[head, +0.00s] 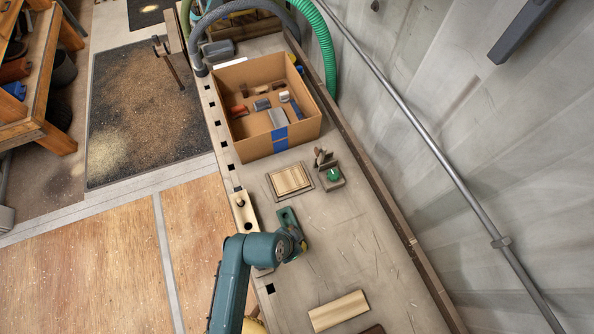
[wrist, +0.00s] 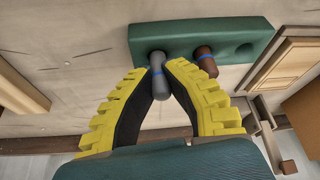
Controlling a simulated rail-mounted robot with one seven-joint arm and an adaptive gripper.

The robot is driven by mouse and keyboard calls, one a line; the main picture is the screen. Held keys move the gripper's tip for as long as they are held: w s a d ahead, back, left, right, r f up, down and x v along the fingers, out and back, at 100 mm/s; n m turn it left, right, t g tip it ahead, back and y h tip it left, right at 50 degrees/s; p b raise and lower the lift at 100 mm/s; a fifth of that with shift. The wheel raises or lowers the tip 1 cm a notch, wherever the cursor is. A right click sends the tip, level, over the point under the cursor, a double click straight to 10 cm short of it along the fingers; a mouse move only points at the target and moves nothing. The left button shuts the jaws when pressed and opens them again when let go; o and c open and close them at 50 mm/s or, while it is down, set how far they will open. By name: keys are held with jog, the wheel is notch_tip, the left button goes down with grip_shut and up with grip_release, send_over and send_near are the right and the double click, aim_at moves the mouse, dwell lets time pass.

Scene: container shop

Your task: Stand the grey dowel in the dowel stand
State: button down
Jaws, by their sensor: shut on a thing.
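The dowel stand is a green block (wrist: 178,34) just beyond the fingertips. The dowel's far end overlaps the left part of the stand; I cannot tell how deep it sits in a hole there. A brown dowel (wrist: 207,66) with a blue band stands in the middle of the block, and an empty hole shows at its right. In the head view the stand (head: 286,214) is partly hidden by my arm.
A pale block (head: 240,222) with a dark peg lies left of the stand. A wooden panel (head: 289,180), a small box with a green item (head: 332,176) and an open cardboard box (head: 304,128) are farther back. A pale board (head: 338,311) lies in front. The bench between is clear.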

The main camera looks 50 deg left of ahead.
jog(key=shift+f, duration=0.5)
dwell(0.3)
jog(key=c, duration=1.1)
grip_release()
jog(key=shift+c, duration=0.2)
jog(key=shift+r, duration=0.1)
notch_tip(320, 180, up, 7)
jog(key=p, duration=0.7)
